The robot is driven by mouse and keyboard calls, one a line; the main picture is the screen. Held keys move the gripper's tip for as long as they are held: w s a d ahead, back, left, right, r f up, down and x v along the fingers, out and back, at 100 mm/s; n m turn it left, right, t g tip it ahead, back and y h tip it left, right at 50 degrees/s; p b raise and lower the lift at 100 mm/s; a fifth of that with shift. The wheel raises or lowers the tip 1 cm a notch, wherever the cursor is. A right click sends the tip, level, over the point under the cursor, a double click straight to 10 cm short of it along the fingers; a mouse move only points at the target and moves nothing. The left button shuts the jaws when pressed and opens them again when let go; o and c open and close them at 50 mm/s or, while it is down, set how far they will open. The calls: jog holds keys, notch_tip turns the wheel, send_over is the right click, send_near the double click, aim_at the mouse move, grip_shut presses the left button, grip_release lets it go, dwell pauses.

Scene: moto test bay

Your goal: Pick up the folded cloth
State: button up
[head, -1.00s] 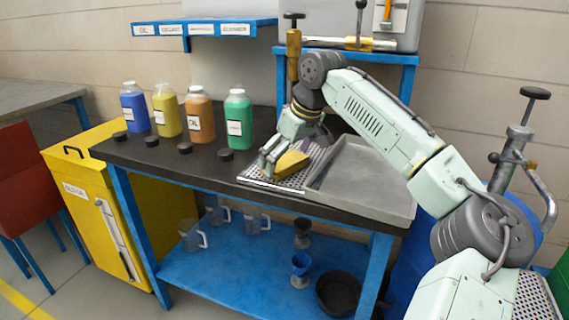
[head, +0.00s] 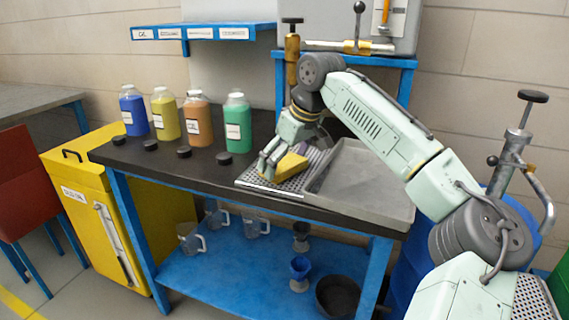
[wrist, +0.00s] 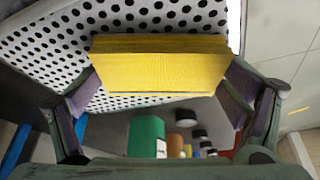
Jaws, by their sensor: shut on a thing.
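The folded cloth (head: 283,168) is yellow and sits on the perforated metal tray (head: 270,187) on the dark bench top. In the wrist view the cloth (wrist: 160,65) spans the space between my two finger pads. My gripper (head: 272,165) is shut on it, with a pad at each end of the cloth. In the wrist view my gripper (wrist: 160,95) shows both dark purple pads against the cloth. The perforated tray (wrist: 50,50) lies right behind the cloth; I cannot tell whether the cloth still touches it.
A grey shallow tray (head: 362,185) stands just right of the cloth. Blue (head: 134,112), yellow (head: 166,116), orange (head: 198,118) and green (head: 238,125) bottles stand to the left, with black caps (head: 184,152) in front. A blue shelf (head: 205,24) hangs behind.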

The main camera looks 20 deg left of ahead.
aim_at(284, 163)
jog(key=shift+r, duration=0.65)
notch_tip(284, 163, up, 2)
jog(key=shift+r, duration=0.1)
jog(key=s+r+b, duration=0.1)
jog(key=s+b, duration=0.2)
jog(key=s, duration=1.3)
jog(key=shift+d, duration=0.15)
jog(key=shift+r, duration=0.1)
jog(key=o, duration=0.5)
jog(key=c, duration=0.4)
jog(key=shift+s, duration=0.1)
